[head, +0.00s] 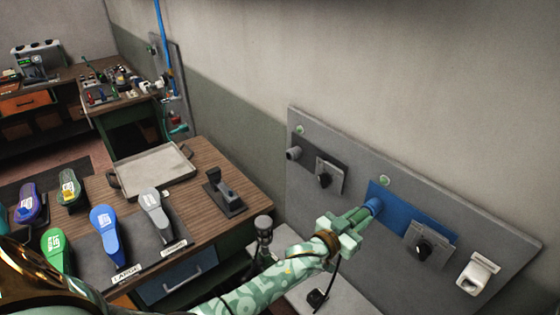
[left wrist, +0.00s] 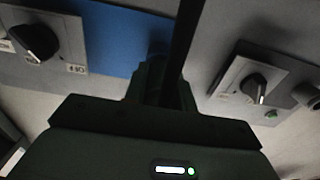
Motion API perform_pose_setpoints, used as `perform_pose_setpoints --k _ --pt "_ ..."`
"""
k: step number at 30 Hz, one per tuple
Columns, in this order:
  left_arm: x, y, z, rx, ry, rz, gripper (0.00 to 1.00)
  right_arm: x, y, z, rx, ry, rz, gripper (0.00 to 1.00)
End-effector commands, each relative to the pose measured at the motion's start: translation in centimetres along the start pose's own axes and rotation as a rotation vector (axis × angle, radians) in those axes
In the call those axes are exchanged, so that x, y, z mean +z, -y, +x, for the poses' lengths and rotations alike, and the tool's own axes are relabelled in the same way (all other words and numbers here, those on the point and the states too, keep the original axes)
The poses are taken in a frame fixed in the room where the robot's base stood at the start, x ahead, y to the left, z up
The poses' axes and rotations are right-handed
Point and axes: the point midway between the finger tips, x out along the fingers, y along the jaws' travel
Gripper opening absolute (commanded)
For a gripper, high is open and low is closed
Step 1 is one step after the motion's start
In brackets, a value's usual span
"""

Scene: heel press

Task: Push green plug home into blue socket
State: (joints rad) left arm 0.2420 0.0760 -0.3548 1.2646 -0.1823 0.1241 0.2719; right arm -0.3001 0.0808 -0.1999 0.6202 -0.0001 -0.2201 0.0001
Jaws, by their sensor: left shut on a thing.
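The blue socket (head: 375,206) sticks out from the left end of a blue plate (head: 410,217) on the grey wall panel. My left gripper (head: 360,216) is shut on the green plug (head: 355,214) right at the socket's mouth, in line with it. The fingers hide most of the plug, so I cannot tell how deep it sits. In the left wrist view the gripper's dark fingers (left wrist: 165,82) point at the blue plate (left wrist: 118,42). The plug is not clear there. My right gripper is not in view.
The grey panel (head: 318,228) carries a grey socket (head: 293,153), black knobs (head: 424,249) and a white switch (head: 478,273). A dark cable (head: 335,279) hangs below my gripper. A table at the left holds a tray (head: 155,171) and several coloured handled tools (head: 106,232).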

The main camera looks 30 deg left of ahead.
Motion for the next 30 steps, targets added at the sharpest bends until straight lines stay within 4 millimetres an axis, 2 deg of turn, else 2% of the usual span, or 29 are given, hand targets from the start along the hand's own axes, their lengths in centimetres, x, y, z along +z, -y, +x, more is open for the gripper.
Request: perform_pose_setpoints --k 1,3,4,12,16,20,27,30 --pt "-0.1 0.0 0.1 0.000 -0.002 0.000 0.29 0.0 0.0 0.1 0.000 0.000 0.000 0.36" --pt "-0.1 0.0 0.1 0.000 -0.002 0.000 0.49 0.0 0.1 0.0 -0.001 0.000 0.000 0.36" --pt "-0.1 0.0 0.1 0.000 -0.002 0.000 0.52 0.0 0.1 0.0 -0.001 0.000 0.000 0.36" --pt "-0.1 0.0 0.0 0.000 -0.001 0.000 0.52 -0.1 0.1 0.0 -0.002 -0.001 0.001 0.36" --pt "0.0 0.0 -1.1 0.000 -0.001 -0.001 0.52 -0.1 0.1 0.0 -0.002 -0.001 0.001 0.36" --pt "0.1 0.0 -3.9 0.000 0.001 0.000 0.52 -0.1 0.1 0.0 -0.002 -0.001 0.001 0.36" --pt "0.2 0.0 -10.5 0.001 0.001 0.000 0.52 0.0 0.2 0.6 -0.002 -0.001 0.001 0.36" --pt "0.2 0.0 -12.8 0.001 0.001 -0.001 0.52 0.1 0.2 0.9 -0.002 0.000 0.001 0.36"
